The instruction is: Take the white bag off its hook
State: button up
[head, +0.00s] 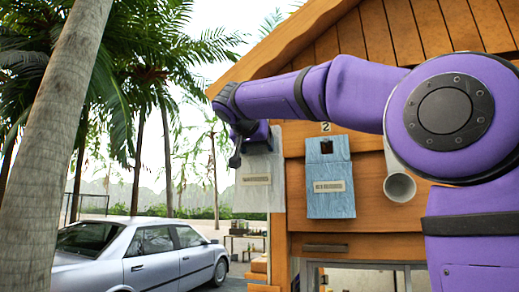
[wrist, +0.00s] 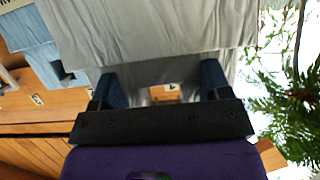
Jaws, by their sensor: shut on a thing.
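The white bag (head: 262,190) hangs just below my gripper (head: 240,150) in the head view, at the left corner of the wooden wall. It has a printed label on its front. In the wrist view the bag (wrist: 150,30) looks pale grey and spreads beyond the fingers. My gripper (wrist: 160,84) is shut on the bag's upper part, with a finger at each side of it. A small opening in the bag shows between the fingers. I cannot make out the bag's hook, so whether the bag still hangs on it is unclear.
A blue bag (head: 330,190) hangs to the right under a "2" sign (head: 326,128); it also shows in the wrist view (wrist: 45,62). A grey cup-like fixture (head: 399,186) is on the wall. A silver car (head: 140,254) stands left, behind a palm trunk (head: 62,130).

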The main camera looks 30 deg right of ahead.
jog(key=s+a, duration=0.5)
jog(key=a, duration=0.1)
jog(key=shift+s+a, duration=0.2)
jog(key=shift+a, duration=0.2)
dwell(1.2)
jog(key=shift+a, duration=0.1)
jog(key=s+a, duration=0.1)
jog(key=a, duration=0.1)
jog(key=s+a, duration=0.1)
jog(key=s, duration=0.1)
jog(key=shift+a, duration=0.4)
dwell(0.3)
